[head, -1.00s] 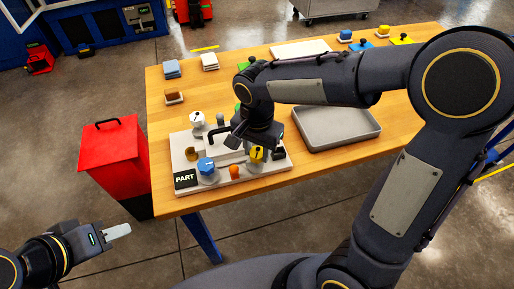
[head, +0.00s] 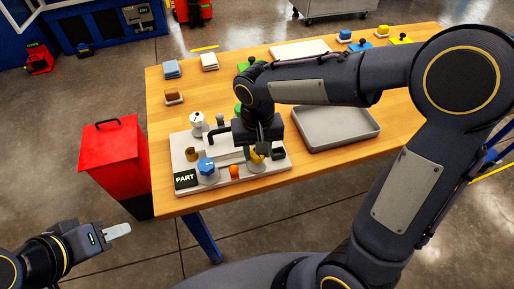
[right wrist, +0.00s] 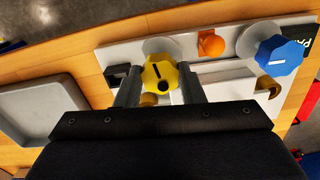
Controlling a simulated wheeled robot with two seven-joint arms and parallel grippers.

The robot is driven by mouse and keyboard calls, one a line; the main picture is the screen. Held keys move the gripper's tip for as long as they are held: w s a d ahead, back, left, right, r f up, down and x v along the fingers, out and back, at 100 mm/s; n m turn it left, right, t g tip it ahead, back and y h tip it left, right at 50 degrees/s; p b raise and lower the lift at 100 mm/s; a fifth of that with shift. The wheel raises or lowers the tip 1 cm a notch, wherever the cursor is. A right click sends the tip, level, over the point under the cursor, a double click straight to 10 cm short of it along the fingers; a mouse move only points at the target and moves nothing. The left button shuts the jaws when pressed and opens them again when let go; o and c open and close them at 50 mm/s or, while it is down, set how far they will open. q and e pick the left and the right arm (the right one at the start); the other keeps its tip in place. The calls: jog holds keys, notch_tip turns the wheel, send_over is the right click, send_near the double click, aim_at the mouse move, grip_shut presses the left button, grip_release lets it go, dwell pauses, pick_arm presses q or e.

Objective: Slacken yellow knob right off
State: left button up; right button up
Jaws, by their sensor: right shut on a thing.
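The yellow knob (right wrist: 159,75) has a lobed rim, a dark pointer line and a dark spot on its face. It sits on the pale panel (right wrist: 215,45) beside an orange knob and a blue knob. My right gripper (right wrist: 160,88) is shut on the yellow knob, one finger on each side. In the head view my right gripper (head: 257,150) hides most of the yellow knob (head: 257,157).
On the panel are a blue knob (head: 206,166), an orange knob (head: 234,170) and a white dial (head: 197,119). A grey tray (head: 340,143) lies right of the panel. A red bin (head: 112,150) stands left of the table. The table's right front is clear.

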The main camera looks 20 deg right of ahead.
jog(key=n, duration=0.4)
jog(key=shift+n, duration=0.3)
jog(key=n+p, duration=0.1)
jog(key=n, duration=0.2)
jog(key=shift+d+n, duration=0.1)
jog(key=shift+n, duration=0.3)
jog(key=n+p, duration=0.1)
jog(key=n, duration=0.3)
jog(key=shift+w+r, duration=0.1)
jog(key=shift+n, duration=1.7)
jog(key=shift+p, duration=0.3)
jog(key=o, duration=1)
